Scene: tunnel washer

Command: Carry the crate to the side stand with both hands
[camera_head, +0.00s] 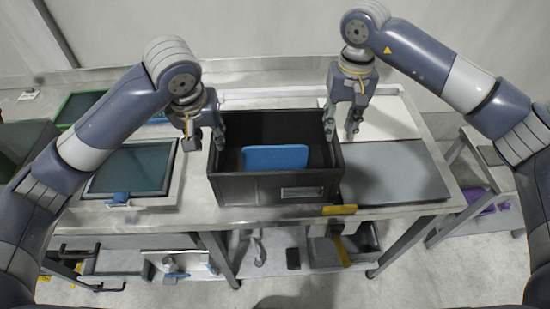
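The black crate (245,188) stands upright on the metal worktop, with a blue flat piece (275,158) inside and a pale label plate on its front. My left gripper (206,146) is at the crate's left wall, fingers pointing down and apart, one to each side of the wall's top edge. My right gripper (341,134) is at the right wall, its fingers also apart and pointing down around the rim. Contact with the walls cannot be made out. A low metal stand (482,164) at the right may be the side stand.
A dark screen-like panel (133,167) lies left of the crate and a grey flat plate (395,173) lies right of it. A yellow piece (340,210) sits at the worktop's front edge. Purple items (487,210) lie low at the right. Shelves below hold small things.

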